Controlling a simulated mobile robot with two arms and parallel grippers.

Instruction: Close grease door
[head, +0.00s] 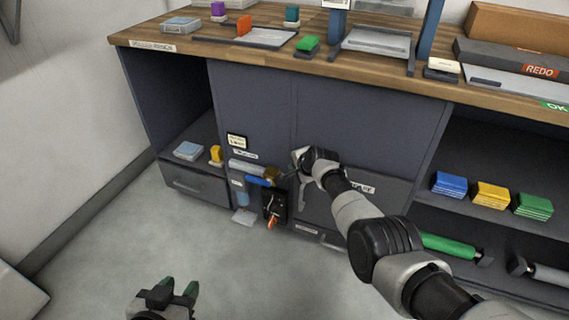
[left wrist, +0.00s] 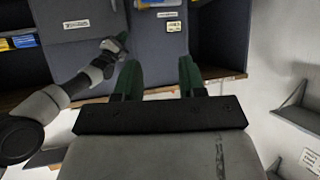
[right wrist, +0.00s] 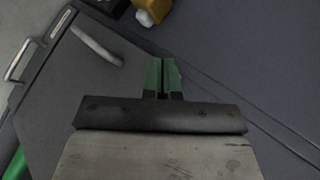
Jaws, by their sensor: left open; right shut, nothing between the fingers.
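The grease door (head: 385,200) is a grey panel low in the middle of the cabinet, with a partly hidden label (head: 362,188) and a pale handle (head: 302,192) by its left edge. In the right wrist view, a grey panel with a curved handle (right wrist: 96,45) lies left of my right gripper (right wrist: 162,76). How far the door stands open is unclear. My right gripper (head: 292,171) is shut and empty, near the door's upper left corner; contact is unclear. My left gripper (head: 178,287) is open and empty above the floor; its fingers (left wrist: 158,78) show in the left wrist view.
A blue bottle (head: 259,181), a brass-coloured part (head: 272,174) and a black holder (head: 274,205) sit just left of the door. The wooden bench top (head: 200,48) carries trays and blocks. Shelves at right hold coloured stacks (head: 491,195). The floor (head: 150,245) at left is clear.

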